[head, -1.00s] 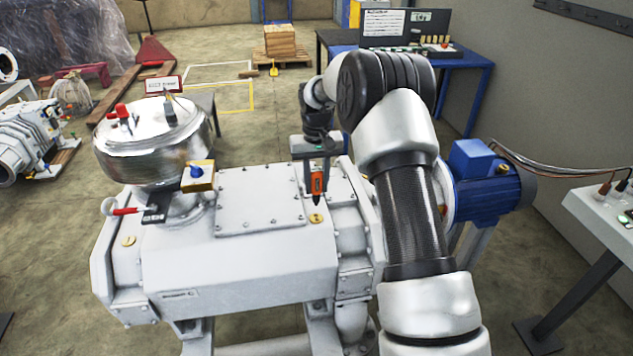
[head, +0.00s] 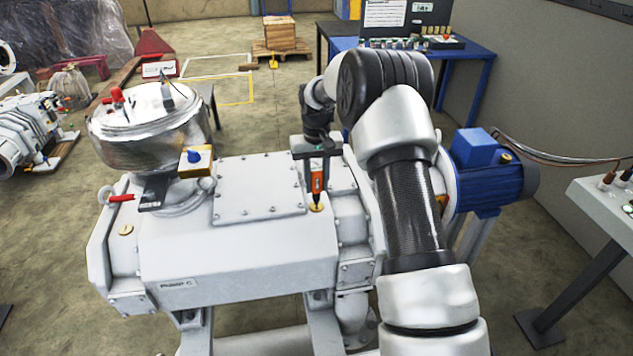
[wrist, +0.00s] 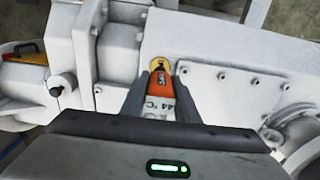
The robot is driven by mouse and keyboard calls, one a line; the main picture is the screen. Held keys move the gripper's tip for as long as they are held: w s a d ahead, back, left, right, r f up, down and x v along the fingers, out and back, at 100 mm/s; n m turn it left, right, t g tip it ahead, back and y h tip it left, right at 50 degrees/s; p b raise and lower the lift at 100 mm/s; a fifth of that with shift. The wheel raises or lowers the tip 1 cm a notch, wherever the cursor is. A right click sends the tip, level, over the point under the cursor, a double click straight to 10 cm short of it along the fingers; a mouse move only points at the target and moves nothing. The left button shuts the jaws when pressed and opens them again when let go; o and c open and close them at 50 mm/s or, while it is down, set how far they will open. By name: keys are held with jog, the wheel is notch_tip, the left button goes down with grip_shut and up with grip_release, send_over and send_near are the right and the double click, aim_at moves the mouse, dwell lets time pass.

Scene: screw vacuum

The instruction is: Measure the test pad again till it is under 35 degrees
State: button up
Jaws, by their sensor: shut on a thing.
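My gripper (head: 317,155) is shut on an orange and black handheld thermometer (head: 317,182), which it holds upright, tip down. The tip is at the round brass pad (head: 317,208) on top of the grey pump housing (head: 235,250); it appears to touch it. In the wrist view the thermometer (wrist: 159,84) sits between the two fingers (wrist: 161,92). Its white display reads about 44 °C, well above 35. The brass pad (wrist: 151,62) shows partly behind the thermometer there.
A second brass disc (head: 126,230) is on the housing's left end. A bolted cover plate (head: 258,190) lies left of the thermometer. A silver vessel (head: 150,128), a blue-knobbed valve (head: 195,160) and a red-handled lever (head: 122,198) stand further left. A blue motor (head: 490,185) is at right.

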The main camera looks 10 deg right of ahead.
aim_at(317, 169)
jog(key=shift+f, duration=0.5)
dwell(1.3)
jog(key=shift+r, duration=0.1)
jog(key=shift+r+p, duration=1.9)
jog(key=shift+r, duration=1.55)
